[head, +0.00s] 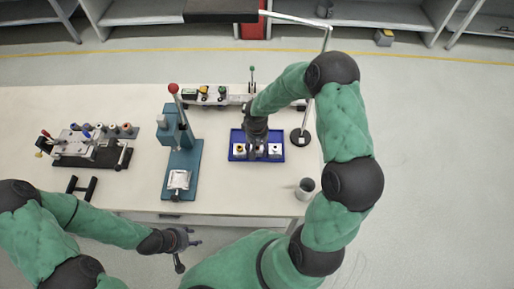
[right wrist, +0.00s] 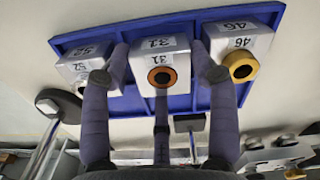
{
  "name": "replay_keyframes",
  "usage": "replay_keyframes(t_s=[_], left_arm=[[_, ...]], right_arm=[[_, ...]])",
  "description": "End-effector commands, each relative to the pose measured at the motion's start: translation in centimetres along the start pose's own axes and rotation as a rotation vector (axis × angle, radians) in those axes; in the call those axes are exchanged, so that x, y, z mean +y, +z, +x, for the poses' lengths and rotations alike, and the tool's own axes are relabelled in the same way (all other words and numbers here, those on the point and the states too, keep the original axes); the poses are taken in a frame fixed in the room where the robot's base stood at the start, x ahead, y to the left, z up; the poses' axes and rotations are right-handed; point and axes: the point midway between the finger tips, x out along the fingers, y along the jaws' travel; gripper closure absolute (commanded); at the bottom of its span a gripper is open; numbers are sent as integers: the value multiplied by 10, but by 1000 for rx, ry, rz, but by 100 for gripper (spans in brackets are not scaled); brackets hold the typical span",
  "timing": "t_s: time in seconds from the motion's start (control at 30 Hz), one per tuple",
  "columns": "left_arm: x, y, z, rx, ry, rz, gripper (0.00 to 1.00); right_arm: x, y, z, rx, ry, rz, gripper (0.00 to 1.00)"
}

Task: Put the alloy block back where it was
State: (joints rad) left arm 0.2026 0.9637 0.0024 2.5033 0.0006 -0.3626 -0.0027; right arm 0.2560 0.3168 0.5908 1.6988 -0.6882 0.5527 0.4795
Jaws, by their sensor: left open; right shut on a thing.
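A blue tray (head: 231,157) on the table holds three silver blocks in a row. In the right wrist view the tray (right wrist: 108,32) shows labels 52, 31 and 46 on the blocks. My right gripper (head: 257,147) points down over the tray. Its fingers (right wrist: 162,76) are shut on the middle block, 31 (right wrist: 156,57), which has an orange-ringed hole. Block 46 (right wrist: 236,42), with a yellow ring, and block 52 (right wrist: 82,66) stand on either side. I cannot tell whether block 31 touches the tray floor. My left gripper (head: 187,241) is open and empty before the table's front edge.
A teal press (head: 182,157) with a red-knobbed lever stands left of the tray. A grey cup (head: 305,188) and a round-based stand (head: 300,137) are to its right. A fixture (head: 92,149) sits at far left. A rail with small parts (head: 213,96) lies behind.

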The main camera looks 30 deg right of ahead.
Motion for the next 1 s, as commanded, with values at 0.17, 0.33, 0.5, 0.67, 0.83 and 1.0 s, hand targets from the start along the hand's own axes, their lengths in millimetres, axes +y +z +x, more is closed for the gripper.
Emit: replay_keyframes(t_s=[0.17, 0.33, 0.5, 0.67, 0.83, 1.0], left_arm=[[0, 0, 0, 0, 0, 0, 53], [-1, 0, 2, 0, 0, 0, 53], [-1, 0, 4, 0, 0, 0, 53], [-1, 0, 3, 0, 0, 0, 53], [-1, 0, 2, 0, 0, 0, 53], [1, 0, -4, 0, 0, 0, 53]], right_arm=[[0, -1, 2, 4, 1, 0, 91], [0, -1, 4, 3, 0, 0, 91], [0, -1, 5, 2, 0, 0, 30], [0, -1, 5, 2, 0, 0, 30], [0, -1, 3, 2, 0, 0, 30], [0, -2, -14, 7, 0, 2, 30]])
